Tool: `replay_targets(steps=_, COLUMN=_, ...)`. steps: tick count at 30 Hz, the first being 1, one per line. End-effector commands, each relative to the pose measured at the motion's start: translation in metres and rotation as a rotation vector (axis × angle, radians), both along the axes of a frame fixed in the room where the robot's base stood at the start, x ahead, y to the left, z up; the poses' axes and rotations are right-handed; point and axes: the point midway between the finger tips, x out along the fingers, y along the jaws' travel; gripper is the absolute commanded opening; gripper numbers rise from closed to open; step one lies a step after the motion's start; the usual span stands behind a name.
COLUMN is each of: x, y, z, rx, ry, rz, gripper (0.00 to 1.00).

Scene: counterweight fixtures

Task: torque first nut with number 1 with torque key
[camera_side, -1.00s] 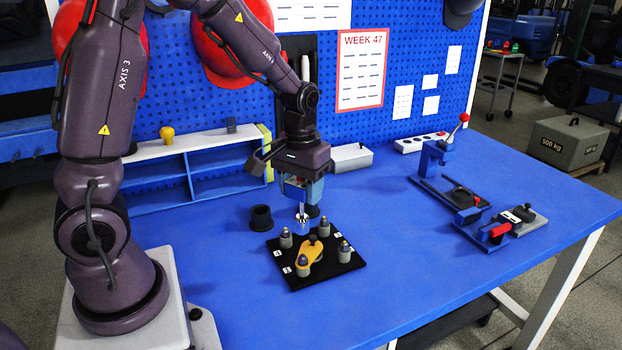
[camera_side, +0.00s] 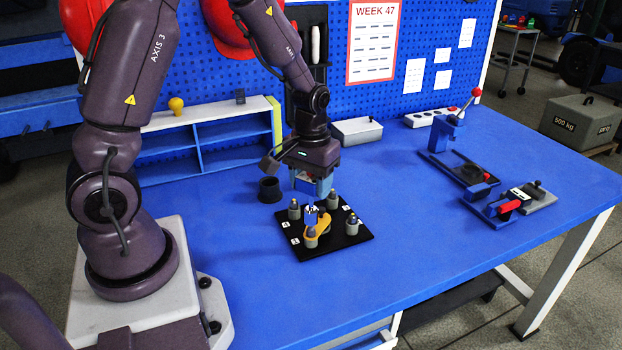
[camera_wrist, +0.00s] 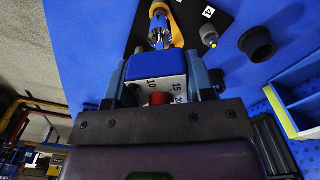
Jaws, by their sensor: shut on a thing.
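My gripper (camera_side: 312,178) is shut on the torque key (camera_side: 313,187), a blue and grey block with a silver socket pointing down. In the wrist view the torque key (camera_wrist: 150,85) shows the numbers 10, 15 and 20 and a red part. Its socket (camera_wrist: 160,34) is over the yellow link on the black plate. The plate (camera_side: 350,238) carries several grey posts with nuts and small white number labels. In the side view the socket overlaps the middle of the yellow link (camera_side: 319,226), just behind the front post (camera_side: 311,240). I cannot tell whether it touches anything. The number 1 label is not clearly readable.
A black cup (camera_side: 270,190) stands left of the plate. A blue shelf (camera_side: 205,150) and a grey box (camera_side: 357,131) stand behind. Blue fixtures with a red-knobbed lever (camera_side: 450,150) and a red handle (camera_side: 508,206) are at the right. The table front is clear.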

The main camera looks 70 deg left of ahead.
Motion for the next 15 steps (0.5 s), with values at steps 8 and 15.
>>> replay_targets(steps=8, x=0.0001, y=-0.0001, z=-0.0032, rx=0.0, ry=0.0, rz=-0.001, gripper=0.11)
replay_targets(steps=15, x=-0.0001, y=-0.0002, z=-0.0071, rx=-0.001, ry=0.001, rz=-0.001, gripper=0.11)
